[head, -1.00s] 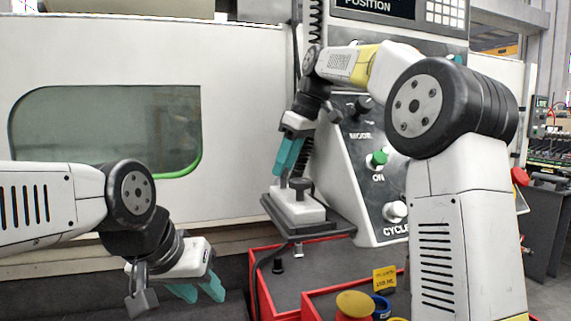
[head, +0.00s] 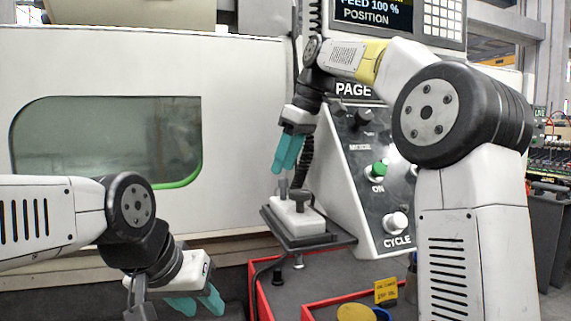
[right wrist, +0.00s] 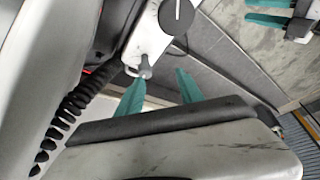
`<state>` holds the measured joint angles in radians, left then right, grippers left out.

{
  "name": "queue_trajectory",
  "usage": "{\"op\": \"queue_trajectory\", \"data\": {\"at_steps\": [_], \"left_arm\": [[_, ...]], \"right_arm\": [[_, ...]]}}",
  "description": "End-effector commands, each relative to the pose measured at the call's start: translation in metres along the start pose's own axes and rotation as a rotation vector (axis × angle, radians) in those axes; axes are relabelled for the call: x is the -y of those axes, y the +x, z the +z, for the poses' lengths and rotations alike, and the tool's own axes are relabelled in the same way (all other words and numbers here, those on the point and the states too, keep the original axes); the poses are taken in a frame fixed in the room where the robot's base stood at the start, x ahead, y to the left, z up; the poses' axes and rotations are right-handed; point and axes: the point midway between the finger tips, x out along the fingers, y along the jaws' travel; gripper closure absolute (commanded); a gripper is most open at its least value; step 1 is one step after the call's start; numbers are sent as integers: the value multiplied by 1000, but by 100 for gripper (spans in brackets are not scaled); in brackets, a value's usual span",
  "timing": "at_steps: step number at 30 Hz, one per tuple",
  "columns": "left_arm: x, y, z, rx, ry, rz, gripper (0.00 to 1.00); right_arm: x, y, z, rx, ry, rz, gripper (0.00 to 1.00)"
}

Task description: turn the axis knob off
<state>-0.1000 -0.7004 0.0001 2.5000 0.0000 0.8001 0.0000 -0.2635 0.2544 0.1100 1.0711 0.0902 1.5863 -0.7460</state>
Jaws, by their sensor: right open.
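A white control box (head: 297,222) sits on a dark shelf beside the machine's panel. A dark T-shaped knob (head: 298,188) and a small grey lever or knob (head: 283,187) stand on its top. In the right wrist view the box (right wrist: 150,35) carries a round black knob (right wrist: 177,12) with a white mark and a grey knob (right wrist: 145,68). No lettering shows which one is the axis knob. My right gripper (head: 282,168) is open and empty, just above the grey knob. Its teal fingertips (right wrist: 160,80) lie near that knob. My left gripper (head: 196,304) hangs low at the left, its teal fingers apart and empty.
The sloped panel with a green ON button (head: 380,168) and a white CYCLE knob (head: 396,222) stands right of the box. A black coiled cable (right wrist: 68,112) runs beside the box. A red-edged tray (head: 258,290) lies below. A windowed door (head: 105,140) is at left.

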Motion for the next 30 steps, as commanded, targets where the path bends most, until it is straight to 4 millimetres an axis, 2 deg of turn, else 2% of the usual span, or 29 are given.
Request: {"op": "queue_trajectory", "data": {"at_steps": [12,16,21,30], "left_arm": [[0,0,0,0,0,0,64],[0,0,0,0,0,0,64],[0,0,0,0,0,0,64],[0,0,0,0,0,0,64]], "right_arm": [[79,-24,34,-2,-2,2,56],[99,-29,42,-2,-2,1,56],[113,-33,48,-1,-1,0,56],[117,-33,49,0,0,-1,56]]}}
